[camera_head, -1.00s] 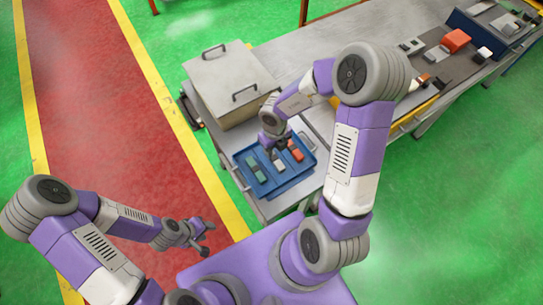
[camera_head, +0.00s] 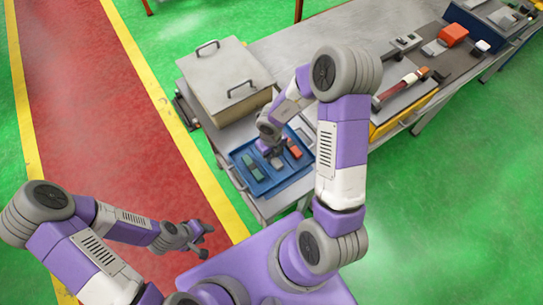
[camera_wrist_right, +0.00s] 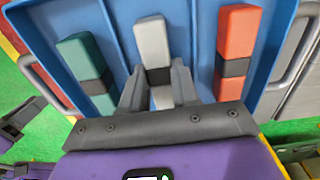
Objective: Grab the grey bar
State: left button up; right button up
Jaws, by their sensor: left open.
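The grey bar (camera_wrist_right: 152,42) has a dark middle band and lies in a blue tray (camera_head: 243,176), between a green bar (camera_wrist_right: 78,52) and an orange-red bar (camera_wrist_right: 237,32). My right gripper (camera_wrist_right: 158,76) is at the tray, with one finger on each side of the grey bar near its band. The fingers look close to its sides; I cannot tell whether they press on it. In the head view the grey bar (camera_head: 277,163) shows just below the right gripper (camera_head: 270,149). My left gripper (camera_head: 204,238) is open and empty, away from the tray, over the floor.
A grey box with handles (camera_head: 228,78) stands behind the tray. The grey table (camera_head: 300,50) runs to the right, with an orange block (camera_head: 454,34) and other parts at its far end. The tray's raised rim surrounds the bars.

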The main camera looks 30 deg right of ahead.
grip_shut()
jog(key=shift+r, duration=0.1)
